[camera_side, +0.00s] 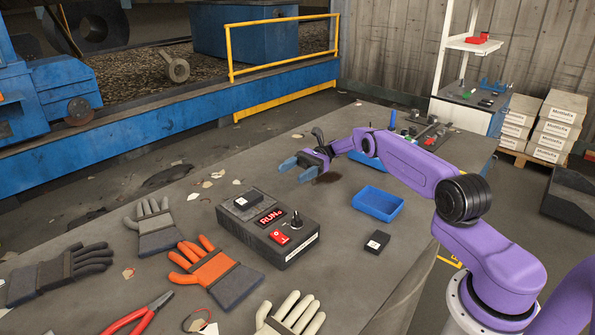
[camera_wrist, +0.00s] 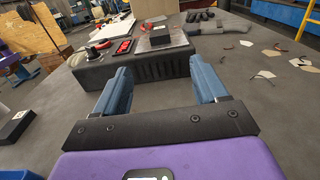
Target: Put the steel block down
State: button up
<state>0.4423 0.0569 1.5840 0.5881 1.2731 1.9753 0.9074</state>
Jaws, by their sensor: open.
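A small dark block (camera_side: 247,201) rests on top of the grey control box (camera_side: 290,250), at its far left corner. It also shows in the wrist view (camera_wrist: 160,38), sitting on a lighter plate on the box. A second small black block (camera_side: 377,242) with a white mark lies on the table right of the box; a black block (camera_wrist: 15,126) shows at the left edge of the wrist view. I cannot tell which one is the steel block. My gripper (camera_side: 294,170) has blue fingers, spread apart and empty. It is above the table, behind the control box and apart from both blocks.
A blue tray (camera_side: 378,216) stands right of the box, with another blue container (camera_side: 368,161) behind it, partly hidden by my arm. Gloves (camera_side: 212,271) and red pliers (camera_side: 140,316) lie at the front left. Bare table lies between my gripper and the box.

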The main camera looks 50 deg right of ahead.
jog(key=shift+d, duration=0.4)
